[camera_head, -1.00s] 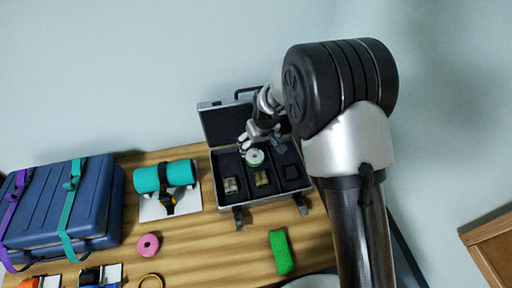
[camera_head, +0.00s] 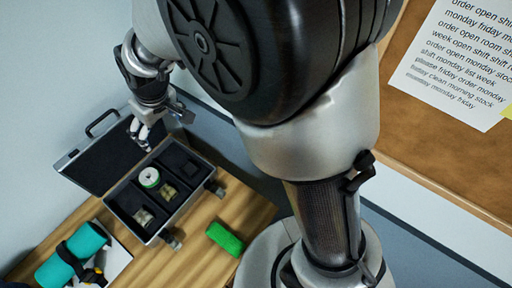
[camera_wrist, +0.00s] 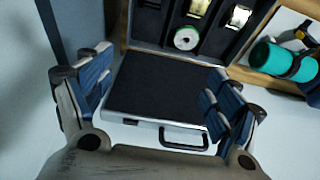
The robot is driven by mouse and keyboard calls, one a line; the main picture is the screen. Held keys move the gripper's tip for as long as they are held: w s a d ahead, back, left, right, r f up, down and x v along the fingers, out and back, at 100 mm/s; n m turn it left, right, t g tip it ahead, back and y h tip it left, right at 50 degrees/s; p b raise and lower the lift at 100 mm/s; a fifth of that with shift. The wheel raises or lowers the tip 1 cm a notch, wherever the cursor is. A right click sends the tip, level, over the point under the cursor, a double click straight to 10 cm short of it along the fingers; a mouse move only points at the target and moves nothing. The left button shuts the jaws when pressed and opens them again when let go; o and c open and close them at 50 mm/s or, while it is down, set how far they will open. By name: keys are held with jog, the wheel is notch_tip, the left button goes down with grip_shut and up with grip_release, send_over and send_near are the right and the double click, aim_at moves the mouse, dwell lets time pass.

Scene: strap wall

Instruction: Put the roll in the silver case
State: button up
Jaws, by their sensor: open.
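The roll (camera_head: 149,177), white-faced with a green rim, lies in the hinge-side end of the middle compartment of the open silver case (camera_head: 100,160). It also shows in the wrist view (camera_wrist: 186,39), face up. The case stands on the wooden table with its dark-lined lid raised toward the wall. My gripper (camera_head: 141,138) is open and empty above the lid and hinge side, apart from the roll. In the wrist view my gripper's (camera_wrist: 160,90) blue-grey fingers are spread wide, with the lid lining between and beyond them.
Small gold-coloured items (camera_head: 168,192) sit in case compartments. A green block (camera_head: 224,238) lies right of the case. A teal strapped cylinder (camera_head: 72,254) lies on a white board at left. A corkboard with a paper (camera_head: 455,65) is at upper right.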

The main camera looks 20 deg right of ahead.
jog(key=s+d+r+m+t, duration=0.1)
jog(key=s+d+r+m, duration=0.2)
jog(key=s+d+r, duration=0.7)
jog(key=s+d+r+m+h, duration=0.1)
jog(key=s+d+m+h, duration=0.1)
jog(key=s+d, duration=0.8)
jog(key=s+m, duration=0.1)
jog(key=s, duration=0.2)
jog(key=shift+s+t, duration=0.3)
jog(key=shift+s, duration=0.1)
